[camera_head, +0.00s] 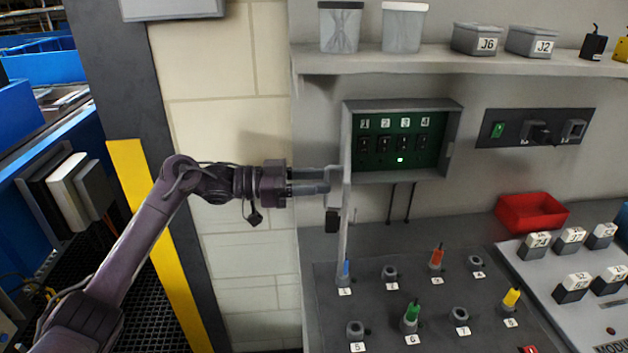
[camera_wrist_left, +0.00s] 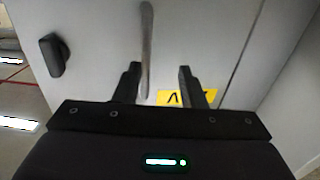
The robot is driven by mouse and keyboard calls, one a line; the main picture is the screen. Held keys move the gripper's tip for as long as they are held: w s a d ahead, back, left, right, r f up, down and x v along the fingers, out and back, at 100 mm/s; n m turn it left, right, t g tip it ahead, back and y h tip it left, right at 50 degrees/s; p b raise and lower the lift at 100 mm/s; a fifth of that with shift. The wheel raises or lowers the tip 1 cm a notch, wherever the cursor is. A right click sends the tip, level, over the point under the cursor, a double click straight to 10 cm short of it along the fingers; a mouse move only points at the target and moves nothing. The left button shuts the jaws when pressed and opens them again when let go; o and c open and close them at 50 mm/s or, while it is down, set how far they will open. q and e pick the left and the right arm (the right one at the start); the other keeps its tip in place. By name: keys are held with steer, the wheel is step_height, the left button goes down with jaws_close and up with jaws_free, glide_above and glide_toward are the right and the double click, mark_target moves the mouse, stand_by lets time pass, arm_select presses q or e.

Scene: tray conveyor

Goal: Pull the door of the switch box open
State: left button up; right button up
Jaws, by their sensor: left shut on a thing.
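The switch box (camera_head: 456,140) is on the wall, with its green panel of numbered switches showing and one green light lit. Its grey door (camera_head: 346,215) stands swung out at the box's left side, seen almost edge-on. My left gripper (camera_head: 327,181) is at the door's outer face, shut on the door handle (camera_wrist_left: 146,50), a grey bar between the fingers (camera_wrist_left: 160,78) in the left wrist view. A black latch-like part (camera_wrist_left: 53,55) and a yellow label (camera_wrist_left: 180,98) sit on the same face. My right gripper is not in view.
A shelf (camera_head: 420,60) with tubs and grey boxes runs above the switch box. Below stands a panel (camera_head: 390,320) with numbered sockets and coloured plugs. A red bin (camera_head: 531,212) is at the right. A yellow-striped post (camera_head: 150,230) stands behind my left arm.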

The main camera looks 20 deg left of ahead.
arm_select(q)
steer(key=shift+w+a+f, duration=0.1)
steer(key=shift+f, duration=0.05)
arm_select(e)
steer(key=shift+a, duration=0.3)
arm_select(q)
steer(key=b+v, duration=0.3)
steer(key=v, duration=0.4)
steer(key=shift+s+a, duration=0.2)
steer(key=shift+a, duration=0.1)
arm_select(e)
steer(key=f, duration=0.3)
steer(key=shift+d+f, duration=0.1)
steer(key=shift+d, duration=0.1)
arm_select(q)
steer(key=shift+a, duration=0.1)
